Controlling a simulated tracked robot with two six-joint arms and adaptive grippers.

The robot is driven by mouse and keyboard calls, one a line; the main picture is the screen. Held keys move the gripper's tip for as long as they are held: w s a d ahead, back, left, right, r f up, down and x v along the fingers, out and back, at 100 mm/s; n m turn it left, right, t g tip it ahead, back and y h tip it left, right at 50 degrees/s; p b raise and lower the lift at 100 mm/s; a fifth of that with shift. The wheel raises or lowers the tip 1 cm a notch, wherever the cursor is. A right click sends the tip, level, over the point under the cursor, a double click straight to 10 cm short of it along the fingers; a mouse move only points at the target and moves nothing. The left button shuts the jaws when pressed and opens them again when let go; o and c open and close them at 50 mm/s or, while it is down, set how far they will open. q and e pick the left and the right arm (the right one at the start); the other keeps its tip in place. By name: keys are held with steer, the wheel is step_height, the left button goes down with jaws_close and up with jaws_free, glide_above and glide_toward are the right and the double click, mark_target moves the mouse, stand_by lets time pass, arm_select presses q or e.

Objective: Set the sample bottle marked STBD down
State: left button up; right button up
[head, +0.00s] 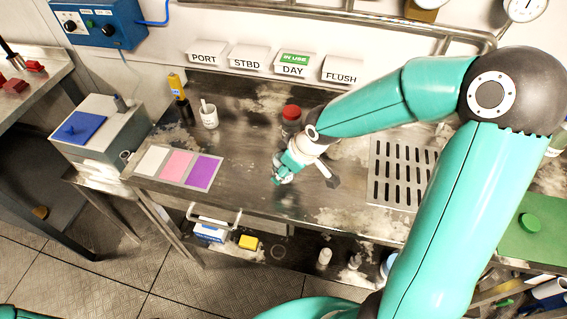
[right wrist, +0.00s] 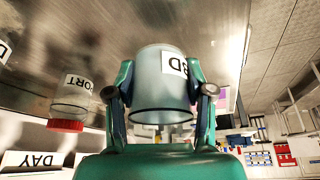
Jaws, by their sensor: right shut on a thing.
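My right gripper (head: 281,172) is low over the front middle of the steel bench (head: 250,135). In the right wrist view my right gripper (right wrist: 160,88) has its fingers on both sides of a clear bottle (right wrist: 158,80). The label on this bottle shows only "BD" at its right edge, matching STBD. In the head view the bottle is mostly hidden by the gripper, and I cannot tell whether it touches the bench. A red-capped bottle (head: 291,118) stands behind the gripper; its label reads PORT in the right wrist view (right wrist: 72,98). My left gripper is out of view.
Signs PORT (head: 207,54), STBD (head: 247,58), DAY (head: 294,66) with a green "IN USE" tag, and FLUSH (head: 342,71) line the back. White, pink and purple squares (head: 178,165) lie left. A slotted drain (head: 400,172) is right.

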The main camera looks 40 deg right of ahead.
mark_target(286, 178)
steer(key=shift+f+b, duration=0.45)
steer(key=shift+f, duration=1.3)
steer(key=shift+f, duration=0.1)
steer(key=o, duration=1.4)
steer(key=shift+r, duration=0.4)
steer(key=p+v, duration=0.1)
steer(key=v, duration=1)
steer(key=shift+s+r+p, duration=0.25)
steer(key=shift+p, duration=0.05)
